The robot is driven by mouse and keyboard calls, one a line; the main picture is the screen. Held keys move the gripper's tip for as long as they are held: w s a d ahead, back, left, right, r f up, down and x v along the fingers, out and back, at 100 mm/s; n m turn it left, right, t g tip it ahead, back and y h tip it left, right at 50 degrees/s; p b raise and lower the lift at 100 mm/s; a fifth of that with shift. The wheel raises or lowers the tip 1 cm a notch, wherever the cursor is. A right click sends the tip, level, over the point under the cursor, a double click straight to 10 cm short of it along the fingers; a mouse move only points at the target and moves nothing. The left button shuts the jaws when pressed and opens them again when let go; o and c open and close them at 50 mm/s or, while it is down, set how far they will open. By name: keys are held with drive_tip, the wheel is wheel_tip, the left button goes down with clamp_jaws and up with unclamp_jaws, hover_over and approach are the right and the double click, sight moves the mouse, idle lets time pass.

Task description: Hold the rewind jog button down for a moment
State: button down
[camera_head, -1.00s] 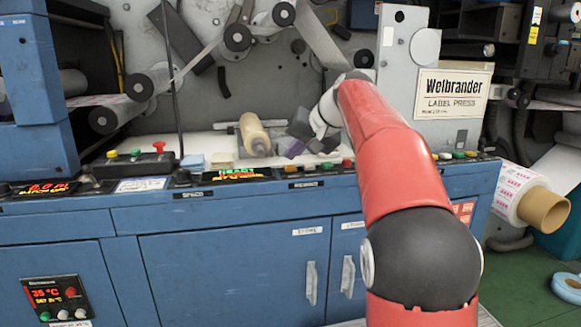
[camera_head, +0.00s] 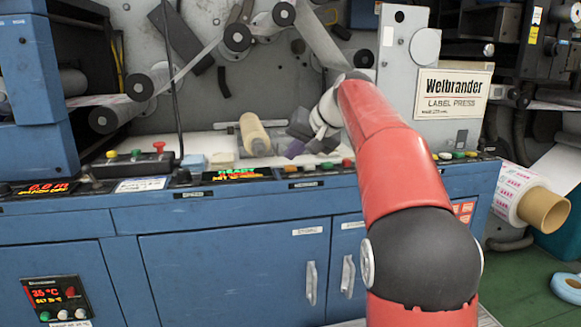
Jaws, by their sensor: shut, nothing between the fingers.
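My gripper (camera_head: 297,149), dark grey with a purplish part, is shut and empty, just above and behind the left end of this row. Its fingertips are small and partly merged with the background, so contact with a button cannot be told.
A lit display (camera_head: 237,174) is left of the buttons. A tan roll (camera_head: 255,134) lies behind it, close to my gripper. Another button group (camera_head: 458,155) is at right, and a red mushroom knob (camera_head: 159,147) at left. A printed label roll (camera_head: 520,195) juts out at right.

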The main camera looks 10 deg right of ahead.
sight(294, 167)
drive_tip(key=shift+f, duration=0.4)
drive_tip(key=shift+f+b, duration=0.55)
idle(0.5)
drive_tip(key=shift+r, duration=0.1)
idle(2.5)
drive_tip(key=shift+r+p, duration=0.9)
drive_tip(key=shift+p, duration=0.1)
drive_tip(key=shift+r, duration=0.1)
wheel_tip(294, 167, up, 3)
drive_tip(key=p, duration=0.3)
drive_tip(key=shift+r, duration=0.9)
